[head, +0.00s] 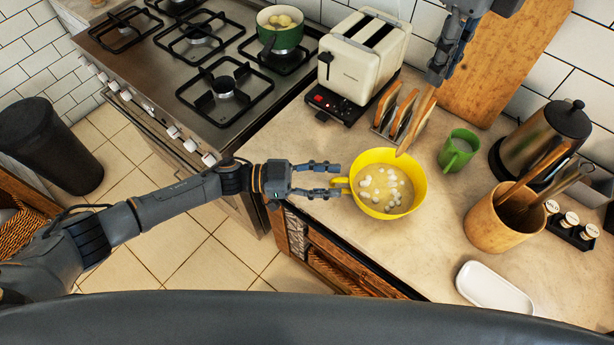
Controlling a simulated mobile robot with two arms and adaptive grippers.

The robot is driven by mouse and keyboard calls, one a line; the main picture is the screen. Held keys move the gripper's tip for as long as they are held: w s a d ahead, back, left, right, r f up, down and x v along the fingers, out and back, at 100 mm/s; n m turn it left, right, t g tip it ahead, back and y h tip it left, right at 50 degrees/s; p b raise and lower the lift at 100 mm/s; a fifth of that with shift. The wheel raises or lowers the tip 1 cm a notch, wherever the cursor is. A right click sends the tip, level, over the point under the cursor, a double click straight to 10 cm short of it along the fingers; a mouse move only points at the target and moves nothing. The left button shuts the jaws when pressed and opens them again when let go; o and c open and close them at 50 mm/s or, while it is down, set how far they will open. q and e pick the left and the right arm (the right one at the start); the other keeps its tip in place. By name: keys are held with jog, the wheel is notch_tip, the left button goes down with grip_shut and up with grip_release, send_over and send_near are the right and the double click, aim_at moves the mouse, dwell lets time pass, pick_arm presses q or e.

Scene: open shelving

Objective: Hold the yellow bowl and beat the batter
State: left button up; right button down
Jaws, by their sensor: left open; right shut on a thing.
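The yellow bowl (419,172) stands on the counter and holds a tan batter (385,192) with white lumps. Its handle (341,182) points left, towards my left gripper (338,180). My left gripper is open, its two fingers above and below the handle in the picture; I cannot tell whether they touch it. My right gripper (437,78) hangs above the counter at the top and is shut on a wooden utensil (418,117). The utensil slants down, its lower tip at the bowl's far rim; I cannot tell whether it touches the bowl.
A toaster (362,58) and toast rack (392,115) stand behind the bowl. A green mug (459,150), utensil holder (495,222) and kettle (545,140) stand to the right. A white dish (493,290) lies at the front. The stove (190,60) is at the left.

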pick_arm(q)
jog(key=shift+d, duration=0.65)
grip_shut()
jog(key=c, duration=0.8)
grip_release()
grip_shut()
pick_arm(e)
jog(key=shift+f, duration=0.1)
